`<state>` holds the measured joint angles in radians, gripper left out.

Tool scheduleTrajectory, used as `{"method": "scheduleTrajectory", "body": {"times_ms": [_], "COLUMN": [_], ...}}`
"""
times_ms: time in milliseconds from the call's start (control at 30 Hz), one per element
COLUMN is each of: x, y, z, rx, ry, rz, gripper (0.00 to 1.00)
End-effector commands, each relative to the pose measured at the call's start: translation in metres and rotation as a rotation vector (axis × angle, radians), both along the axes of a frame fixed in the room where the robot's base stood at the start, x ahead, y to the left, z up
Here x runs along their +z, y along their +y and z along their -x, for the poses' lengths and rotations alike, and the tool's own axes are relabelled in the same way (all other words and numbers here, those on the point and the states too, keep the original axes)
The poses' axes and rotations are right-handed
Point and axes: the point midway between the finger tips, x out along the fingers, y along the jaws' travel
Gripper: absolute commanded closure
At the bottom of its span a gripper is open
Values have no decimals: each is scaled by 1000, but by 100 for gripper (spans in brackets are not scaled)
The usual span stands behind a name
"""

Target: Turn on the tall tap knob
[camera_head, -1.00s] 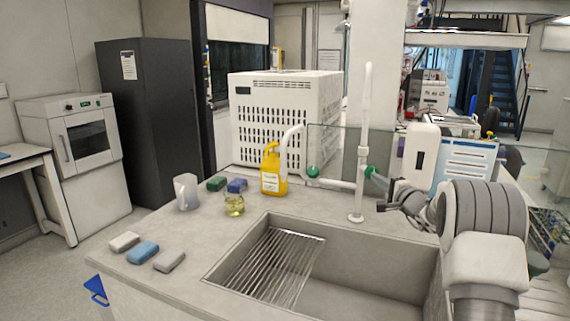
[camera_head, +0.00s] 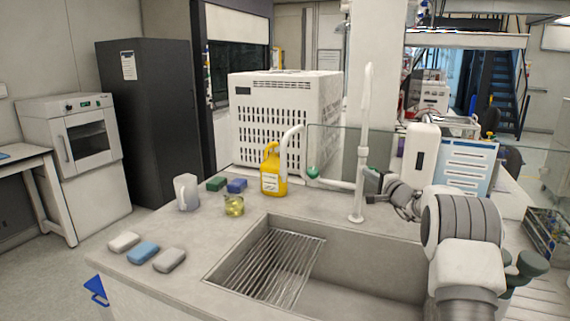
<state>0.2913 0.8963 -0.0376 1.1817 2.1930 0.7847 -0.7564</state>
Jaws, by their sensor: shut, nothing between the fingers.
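The tall white tap (camera_head: 364,130) stands upright behind the sink, with a low side branch running left to a curved spout (camera_head: 291,145). One green knob (camera_head: 312,172) shows at the left of the branch. A second green knob (camera_head: 372,168), on the right side of the tall tap, is mostly hidden behind my gripper. My gripper (camera_head: 371,178) is shut with nothing in it, right beside the tall tap at this knob's height. I cannot tell whether it touches the knob.
The steel sink (camera_head: 345,237) with a wire rack (camera_head: 277,262) lies in front of the tap. A yellow bottle (camera_head: 272,176), a beaker (camera_head: 234,205), a white jug (camera_head: 186,192) and several sponges stand left on the counter. A glass panel (camera_head: 335,146) is behind.

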Motion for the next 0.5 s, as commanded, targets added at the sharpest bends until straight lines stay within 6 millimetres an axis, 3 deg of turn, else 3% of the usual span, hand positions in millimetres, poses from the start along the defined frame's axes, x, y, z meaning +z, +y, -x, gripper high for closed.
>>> {"method": "scheduleTrajectory", "body": {"times_ms": [500], "x": [-3], "y": [-5], "z": [-2], "rx": [0], "ry": [0], "rz": [1], "gripper": [100]}}
